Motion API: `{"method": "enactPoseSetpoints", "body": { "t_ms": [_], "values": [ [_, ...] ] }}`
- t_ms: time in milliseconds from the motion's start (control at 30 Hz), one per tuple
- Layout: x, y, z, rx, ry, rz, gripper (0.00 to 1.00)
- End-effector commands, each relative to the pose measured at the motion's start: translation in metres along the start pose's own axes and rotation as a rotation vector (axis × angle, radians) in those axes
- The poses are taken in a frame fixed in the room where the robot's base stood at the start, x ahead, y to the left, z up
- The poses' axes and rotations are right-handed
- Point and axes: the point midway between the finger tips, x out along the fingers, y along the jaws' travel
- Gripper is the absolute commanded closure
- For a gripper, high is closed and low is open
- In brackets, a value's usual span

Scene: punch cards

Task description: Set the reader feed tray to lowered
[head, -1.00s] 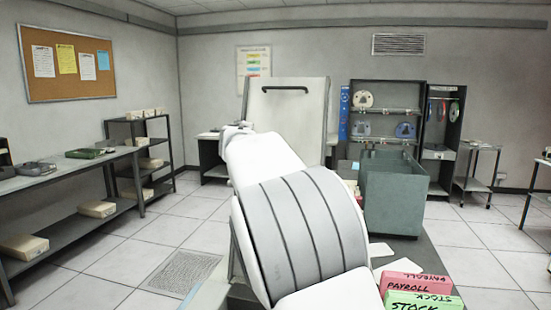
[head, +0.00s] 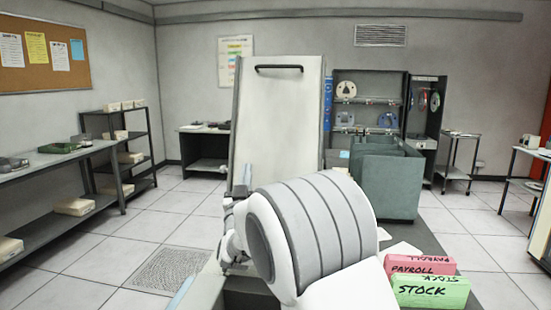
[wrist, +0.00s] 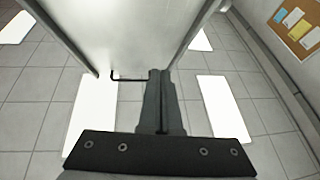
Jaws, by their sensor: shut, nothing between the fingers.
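The reader feed tray appears to be the tall pale panel (head: 278,125) standing upright in the head view, with a black bar handle (head: 279,67) near its top edge. My arm covers its lower part. In the wrist view the panel (wrist: 130,35) fills the top middle, and its handle (wrist: 128,79) shows at the panel's edge. My gripper (wrist: 161,73) is shut and empty. Its fingertips appear beside the right end of the handle in that view; I cannot tell whether they touch. The fingers are not clear in the head view.
A grey-green open bin (head: 388,185) stands right of the panel. Pink PAYROLL (head: 420,264) and green STOCK (head: 432,291) card blocks lie at the front right. Shelving (head: 122,150) lines the left. Open tiled floor lies left of my arm.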

Motion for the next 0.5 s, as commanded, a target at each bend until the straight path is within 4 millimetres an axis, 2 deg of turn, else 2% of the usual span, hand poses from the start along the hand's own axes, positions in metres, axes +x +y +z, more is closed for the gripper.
{"method": "enactPoseSetpoints", "body": {
  "t_ms": [100,233,367,500],
  "values": [
    [-0.013,0.019,0.007,0.002,0.007,0.094,1.00],
    [-0.015,0.027,0.008,0.000,0.011,0.133,1.00],
    [-0.003,0.029,0.006,0.000,0.013,0.136,1.00],
    [0.021,0.033,0.006,0.000,0.013,0.137,1.00]
  ]
}}
